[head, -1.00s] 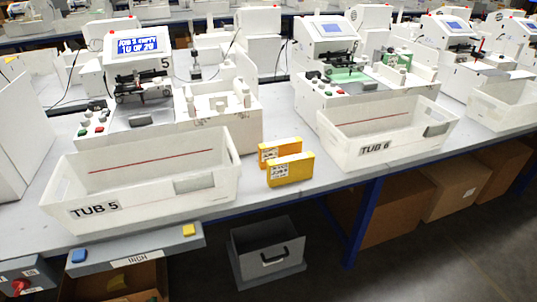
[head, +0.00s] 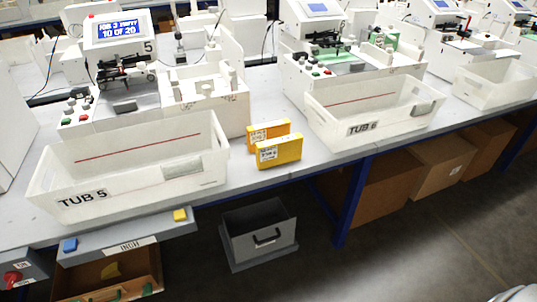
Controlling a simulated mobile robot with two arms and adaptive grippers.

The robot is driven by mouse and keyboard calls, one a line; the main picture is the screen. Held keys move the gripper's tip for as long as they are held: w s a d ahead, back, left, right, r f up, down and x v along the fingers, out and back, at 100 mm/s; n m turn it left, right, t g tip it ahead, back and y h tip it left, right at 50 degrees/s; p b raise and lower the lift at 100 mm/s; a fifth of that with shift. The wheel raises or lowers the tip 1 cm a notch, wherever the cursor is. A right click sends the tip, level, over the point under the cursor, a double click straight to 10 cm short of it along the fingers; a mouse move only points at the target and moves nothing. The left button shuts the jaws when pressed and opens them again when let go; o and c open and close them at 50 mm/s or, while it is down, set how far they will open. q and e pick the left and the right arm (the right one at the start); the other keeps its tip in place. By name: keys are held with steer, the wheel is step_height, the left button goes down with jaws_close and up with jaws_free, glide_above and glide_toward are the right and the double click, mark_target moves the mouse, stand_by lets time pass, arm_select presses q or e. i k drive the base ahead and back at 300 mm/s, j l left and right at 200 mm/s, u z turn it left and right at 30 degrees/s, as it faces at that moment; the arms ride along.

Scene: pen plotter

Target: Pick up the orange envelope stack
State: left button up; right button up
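Two orange-yellow stacks with white labels stand upright on the table between the two white tubs. The front orange envelope stack (head: 290,150) is nearer the table's front edge. The rear orange stack (head: 281,128) stands just behind it and is partly hidden by it. I cannot tell from the picture whether the two touch. Neither of my grippers is in view. A small pale piece, perhaps part of my own arm, shows at the bottom right corner.
Tub 5 (head: 75,178) stands left of the stacks and tub 6 (head: 345,122) right of them. Machines stand behind. A grey bin (head: 259,238) is below the table edge, and a panel with blue and yellow buttons (head: 125,240) juts out at the front left.

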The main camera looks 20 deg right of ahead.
mark_target(281, 128)
steer(key=i+l+u, duration=0.1)
steer(key=l, duration=0.25)
steer(key=i+l+u, duration=0.1)
steer(key=l, duration=0.25)
steer(key=i+l+u, duration=0.1)
steer(key=l, duration=0.3)
steer(key=i+l+u, duration=0.1)
steer(key=l, duration=0.3)
steer(key=i, duration=0.1)
